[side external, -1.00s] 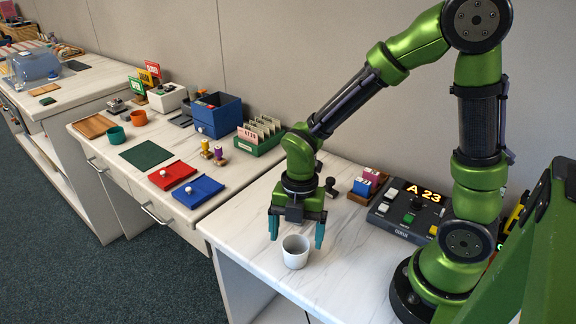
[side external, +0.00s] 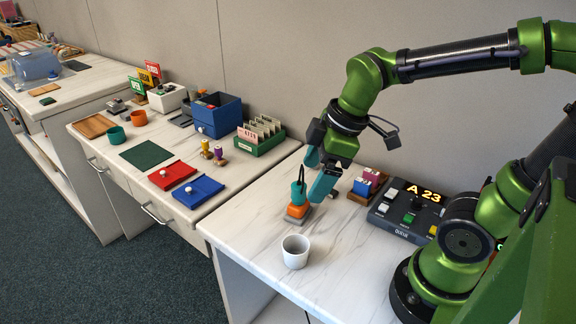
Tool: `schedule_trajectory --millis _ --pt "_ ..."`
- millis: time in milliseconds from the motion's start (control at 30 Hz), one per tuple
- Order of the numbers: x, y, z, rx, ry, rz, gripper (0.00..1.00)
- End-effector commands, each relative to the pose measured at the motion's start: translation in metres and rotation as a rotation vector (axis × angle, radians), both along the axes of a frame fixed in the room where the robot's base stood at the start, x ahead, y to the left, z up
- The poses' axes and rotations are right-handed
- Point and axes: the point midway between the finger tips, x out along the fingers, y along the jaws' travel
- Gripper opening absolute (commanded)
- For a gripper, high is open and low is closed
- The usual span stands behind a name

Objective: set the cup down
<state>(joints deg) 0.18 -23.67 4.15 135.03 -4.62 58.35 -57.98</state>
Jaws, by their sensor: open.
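The white cup (side external: 295,252) stands upright and empty-looking on the pale marbled counter (side external: 250,228), near its front edge. Nothing touches it. My gripper (side external: 317,173) is open, tilted, and above and behind the cup, clear of it. Its teal fingers are apart, with no object visible between them. A small orange and teal item on a grey base (side external: 298,211) stands just behind the cup, below my gripper; in the picture a finger comes close to it, and I cannot tell whether they touch.
To the left, a lower counter holds red (side external: 172,175) and blue trays (side external: 198,191). The counter left of the cup is clear.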

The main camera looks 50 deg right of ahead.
Motion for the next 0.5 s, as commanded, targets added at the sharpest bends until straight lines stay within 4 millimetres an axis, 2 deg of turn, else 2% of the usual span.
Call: schedule_trajectory --millis 100,200,333,500 --pt "-0.011 -0.006 0.017 0.154 -0.062 -0.356 0.88" --pt "-0.018 -0.009 0.027 0.291 -0.093 -0.604 0.88" --pt "-0.024 -0.012 0.035 0.434 -0.111 -0.824 0.88" --pt "-0.027 -0.014 0.039 0.515 -0.113 -0.942 0.88"
